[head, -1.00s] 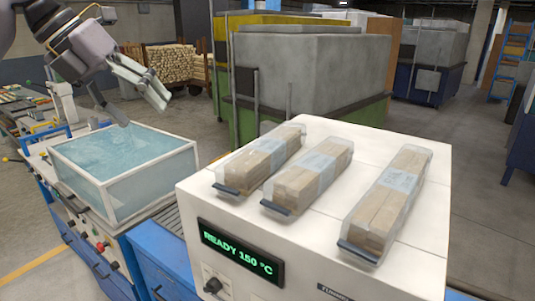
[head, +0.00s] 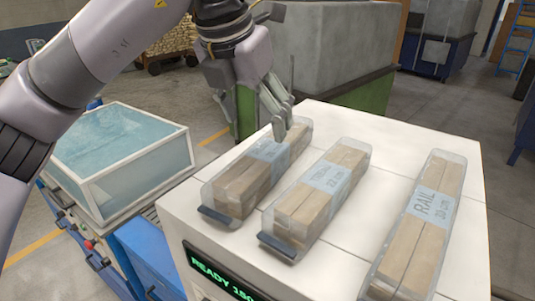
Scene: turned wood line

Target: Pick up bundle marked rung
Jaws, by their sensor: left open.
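Three clear-wrapped wood bundles with pale blue labels lie side by side on the white top of the heater unit (head: 385,130). The right bundle (head: 410,250) reads RAIL. The middle bundle (head: 310,210) has a label whose word I cannot read surely. The left bundle (head: 240,192) has a label partly hidden by my fingers, and its word is not readable. No label shows RUNG legibly. My left gripper (head: 262,120) is open and empty, with its fingers pointing down over the far end of the left bundle. I cannot tell whether they touch it. My right gripper is out of view.
A clear water-filled tank (head: 120,150) with a white rim stands left of the heater, below my left arm. A large grey bin (head: 330,45) stands behind. The heater's display (head: 220,277) is on its front face. The heater top's far right corner is clear.

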